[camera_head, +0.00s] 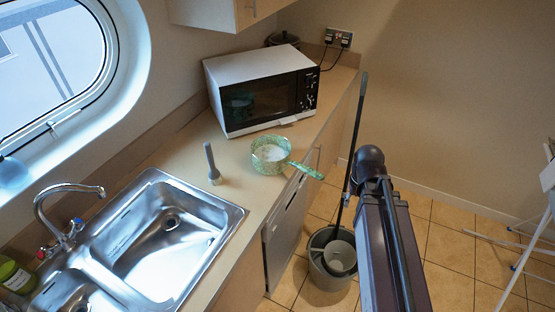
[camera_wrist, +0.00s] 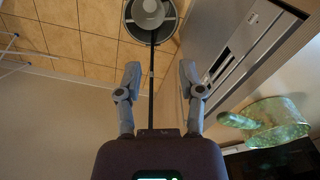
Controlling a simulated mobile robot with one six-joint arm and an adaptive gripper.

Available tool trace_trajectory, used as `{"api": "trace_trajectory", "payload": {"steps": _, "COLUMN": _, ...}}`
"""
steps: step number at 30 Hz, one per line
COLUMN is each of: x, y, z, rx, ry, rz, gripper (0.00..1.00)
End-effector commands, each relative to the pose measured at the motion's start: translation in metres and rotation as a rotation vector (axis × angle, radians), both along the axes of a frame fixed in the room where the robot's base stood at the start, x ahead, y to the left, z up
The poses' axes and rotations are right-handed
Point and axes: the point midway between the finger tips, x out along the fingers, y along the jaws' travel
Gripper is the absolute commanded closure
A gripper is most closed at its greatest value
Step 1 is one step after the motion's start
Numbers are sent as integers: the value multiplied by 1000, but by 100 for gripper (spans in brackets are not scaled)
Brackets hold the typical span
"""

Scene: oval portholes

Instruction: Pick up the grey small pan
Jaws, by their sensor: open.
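The only small pan I see is mottled green and whitish rather than plain grey. This pan (camera_head: 268,163) sits on the counter in front of the microwave, its handle pointing right past the counter's front edge. In the wrist view the pan (camera_wrist: 278,118) is at the lower right, its handle pointing left. My gripper (camera_wrist: 160,74) is open and empty, its two fingers apart, and well clear of the pan. In the head view my arm stands right of the counter and the gripper itself cannot be made out.
A microwave (camera_head: 262,88) stands behind the pan. A grey upright utensil (camera_head: 212,166) stands left of it, near the steel sink (camera_head: 232,212). A mop bucket (camera_head: 325,277) with a long-handled mop stands on the floor between counter and arm. A white folding frame (camera_head: 533,245) is at right.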

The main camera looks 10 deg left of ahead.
Motion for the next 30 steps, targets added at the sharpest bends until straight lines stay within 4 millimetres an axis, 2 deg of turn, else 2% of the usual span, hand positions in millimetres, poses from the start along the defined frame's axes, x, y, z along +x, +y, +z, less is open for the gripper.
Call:
{"api": "trace_trajectory", "payload": {"steps": 1, "x": 15, "y": 5, "z": 5, "rx": -1, "ry": 0, "rz": 2, "gripper": 50}}
{"api": "trace_trajectory", "payload": {"steps": 4, "x": 41, "y": 20, "z": 12, "rx": -2, "ry": 0, "rz": 1, "gripper": 50}}
{"api": "trace_trajectory", "payload": {"steps": 8, "x": 85, "y": 50, "z": 25, "rx": -6, "ry": 1, "rz": -6, "gripper": 50}}
{"api": "trace_trajectory", "payload": {"steps": 15, "x": 172, "y": 123, "z": 49, "rx": -13, "ry": 1, "rz": -10, "gripper": 50}}
{"api": "trace_trajectory", "payload": {"steps": 18, "x": 201, "y": 155, "z": 58, "rx": -16, "ry": 1, "rz": -12, "gripper": 50}}
{"api": "trace_trajectory", "payload": {"steps": 24, "x": 237, "y": 202, "z": 69, "rx": -21, "ry": 0, "rz": -18, "gripper": 50}}
{"api": "trace_trajectory", "payload": {"steps": 30, "x": 247, "y": 220, "z": 71, "rx": -23, "ry": -1, "rz": -21, "gripper": 50}}
